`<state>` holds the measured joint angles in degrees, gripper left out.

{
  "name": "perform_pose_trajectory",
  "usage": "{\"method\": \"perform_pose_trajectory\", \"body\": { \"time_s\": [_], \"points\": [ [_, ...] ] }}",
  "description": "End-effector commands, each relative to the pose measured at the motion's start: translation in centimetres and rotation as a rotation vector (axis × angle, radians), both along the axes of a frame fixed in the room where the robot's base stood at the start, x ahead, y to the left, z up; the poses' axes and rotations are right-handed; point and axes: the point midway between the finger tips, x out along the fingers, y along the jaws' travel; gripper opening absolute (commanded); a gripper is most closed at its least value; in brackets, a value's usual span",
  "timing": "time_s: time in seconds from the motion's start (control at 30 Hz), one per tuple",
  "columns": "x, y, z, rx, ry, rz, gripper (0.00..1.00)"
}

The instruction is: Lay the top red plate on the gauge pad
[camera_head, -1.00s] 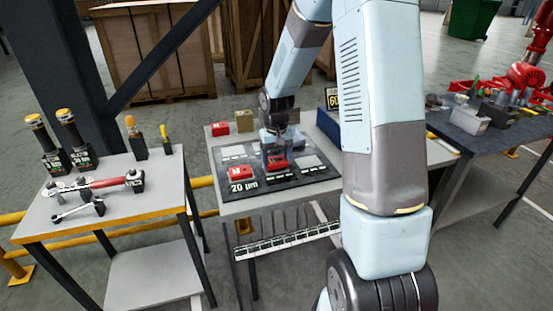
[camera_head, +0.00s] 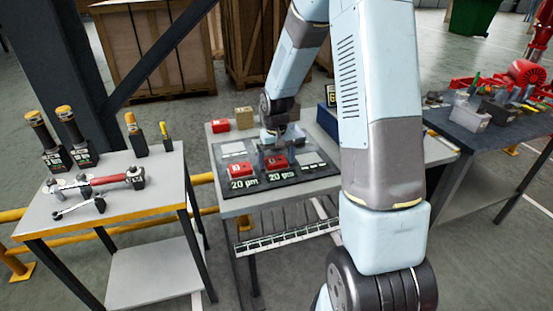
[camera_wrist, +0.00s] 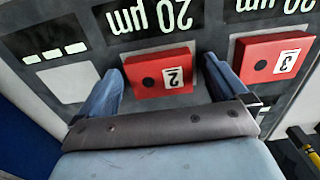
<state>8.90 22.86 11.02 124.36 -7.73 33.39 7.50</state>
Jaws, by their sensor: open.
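A red plate marked 2 (camera_head: 276,162) lies on the dark board (camera_head: 290,180) beside a "20 µm" label. It also shows in the wrist view (camera_wrist: 160,75). My gripper (camera_wrist: 163,66) is open, with one blue finger on each side of plate 2 and a gap at the right finger. A bare light pad (camera_wrist: 68,82) lies left of plate 2 in the wrist view. I cannot tell which pad is the gauge pad.
A red block (camera_head: 220,125) and a tan block (camera_head: 243,118) stand on the back of the table. A tool table (camera_head: 150,185) is at left, and a cluttered dark bench (camera_head: 475,130) at right. Wooden crates stand behind.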

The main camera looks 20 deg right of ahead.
Motion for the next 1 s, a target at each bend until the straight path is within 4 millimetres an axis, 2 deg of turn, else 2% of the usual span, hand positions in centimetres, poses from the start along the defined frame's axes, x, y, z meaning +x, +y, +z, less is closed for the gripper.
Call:
{"method": "perform_pose_trajectory", "body": {
  "time_s": [0.2, 0.37, 0.8, 1.0],
  "points": [
    [0.0, 0.0, 0.1, 0.000, 0.001, 0.000, 1.00],
    [0.0, -0.1, 1.4, -0.001, -0.001, 0.000, 1.00],
    [0.1, -0.1, 9.8, -0.001, -0.003, -0.001, 1.00],
    [0.1, -0.1, 12.5, 0.000, -0.001, 0.000, 1.00]
  ]
}}
